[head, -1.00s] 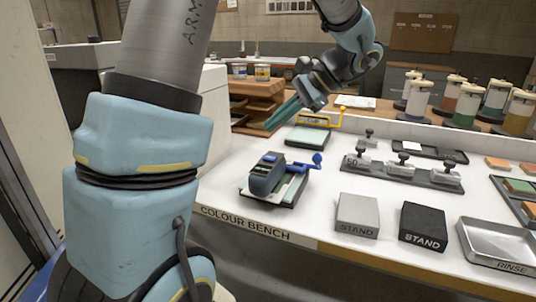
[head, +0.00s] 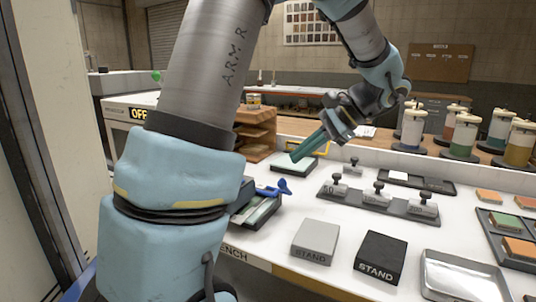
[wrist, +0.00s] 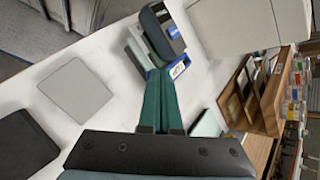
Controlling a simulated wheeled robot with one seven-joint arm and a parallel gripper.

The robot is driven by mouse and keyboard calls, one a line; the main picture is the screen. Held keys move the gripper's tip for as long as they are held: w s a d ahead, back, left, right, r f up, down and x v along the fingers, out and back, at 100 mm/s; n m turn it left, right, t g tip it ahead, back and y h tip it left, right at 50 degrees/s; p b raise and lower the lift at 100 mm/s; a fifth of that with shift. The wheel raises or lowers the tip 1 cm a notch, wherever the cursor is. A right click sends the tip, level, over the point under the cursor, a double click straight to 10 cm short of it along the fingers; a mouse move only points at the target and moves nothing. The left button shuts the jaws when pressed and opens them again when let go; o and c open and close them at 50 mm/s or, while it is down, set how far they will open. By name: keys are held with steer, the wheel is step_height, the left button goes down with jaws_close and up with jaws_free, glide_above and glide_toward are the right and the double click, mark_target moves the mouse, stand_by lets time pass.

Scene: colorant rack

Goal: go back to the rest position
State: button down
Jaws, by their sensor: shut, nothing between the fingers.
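My gripper (head: 308,147) is in the air above the back left of the white bench (head: 300,205). Its green fingers are together with nothing between them. In the wrist view the closed fingers (wrist: 160,98) point toward the dark device with the blue lever (wrist: 156,32). That device (head: 254,205) is partly hidden behind my arm in the head view. A flat pad with a yellow handle (head: 290,163) lies under and behind the fingertips.
A grey stand (head: 315,240) and a black stand (head: 380,257) sit at the front. A metal rinse tray (head: 460,277) is at the front right. A weight rack (head: 377,202) stands mid-bench. Several colorant canisters (head: 460,135) line the back right.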

steer(key=s+a+f+n+h, duration=0.2)
steer(key=a+f+n+h, duration=0.1)
steer(key=a+f, duration=0.1)
steer(key=s+a+f+n+g+h, duration=0.1)
steer(key=s+a+f+n+h, duration=0.1)
steer(key=s+a+f+n, duration=0.1)
steer(key=s+a+f+n+h, duration=0.2)
steer(key=a+f+n+h, duration=0.1)
steer(key=a+f+n, duration=0.1)
steer(key=shift+s+a+f+g+h, duration=0.15)
steer(key=shift+a+f, duration=0.3)
steer(key=shift+a, duration=0.05)
steer(key=shift+s+a+f+g+h, duration=0.15)
steer(key=shift+a+f, duration=0.25)
steer(key=shift+a, duration=0.1)
steer(key=shift+a+f+n, duration=0.2)
steer(key=shift+a+n, duration=0.35)
steer(key=shift+n, duration=0.05)
